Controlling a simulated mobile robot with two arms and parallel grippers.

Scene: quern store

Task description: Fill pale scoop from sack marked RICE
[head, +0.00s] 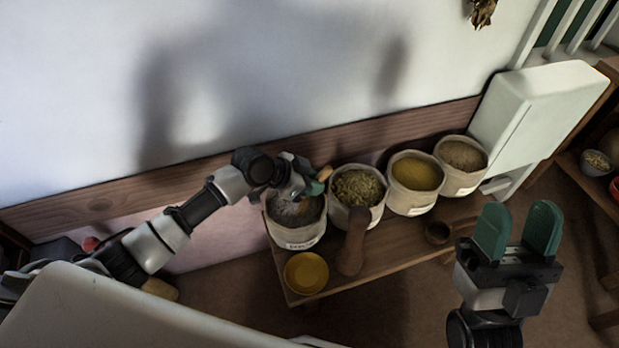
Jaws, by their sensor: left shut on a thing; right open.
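My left gripper (312,188) is over the leftmost sack (297,236), shut on a thin tan piece (325,173) that looks like the scoop's handle. The scoop's bowl cannot be made out against the dark grey contents of that sack. Three more sacks stand in a row to the right: one with greenish contents (358,187), one with yellow contents (416,174) and one with brown contents (461,155). Their labels are too small to read, so I cannot tell which says RICE. My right gripper (518,232) is open and empty, in front of the bench at the right.
The sacks stand on a low wooden bench (400,240) against the wall. A yellow bowl (306,273), an upright brown wooden object (352,242) and a small dark bowl (438,232) are along its front. A pale cabinet (530,115) stands beyond its right end.

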